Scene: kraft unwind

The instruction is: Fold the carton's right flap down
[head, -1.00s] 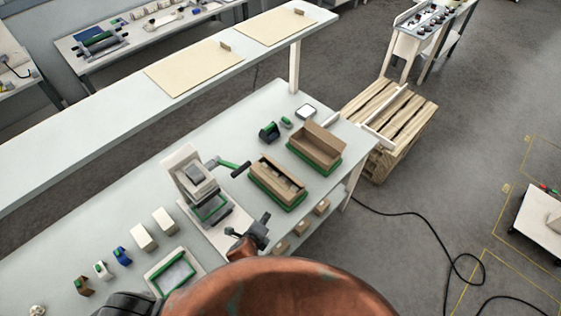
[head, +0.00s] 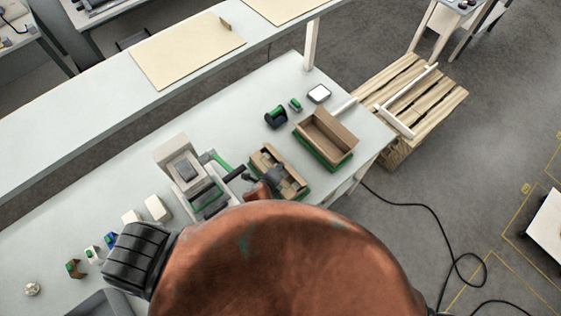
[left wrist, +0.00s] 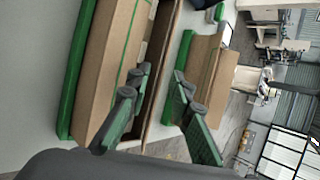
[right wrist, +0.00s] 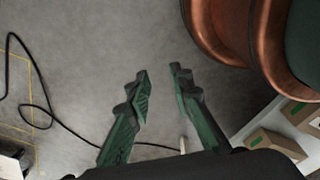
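The nearer brown carton (head: 292,182) sits in a green tray with several items inside. In the left wrist view its brown wall (left wrist: 107,80) carries a green stripe, and a brown panel edge (left wrist: 166,82) runs between my fingers. My left gripper (head: 255,178) is at the carton's near left end, partly hidden by my arm. In the left wrist view the left gripper (left wrist: 163,112) is open around that panel; I cannot tell whether it touches. My right gripper (right wrist: 161,76) is open and empty above the floor; it is hidden in the head view.
A second, open carton (head: 324,140) stands in a green tray to the right. A dark and green tape dispenser (head: 276,116) and a small white-topped box (head: 318,93) lie behind. A grey and white device (head: 184,168) stands left of the nearer carton. A pallet (head: 420,95) is beyond the table.

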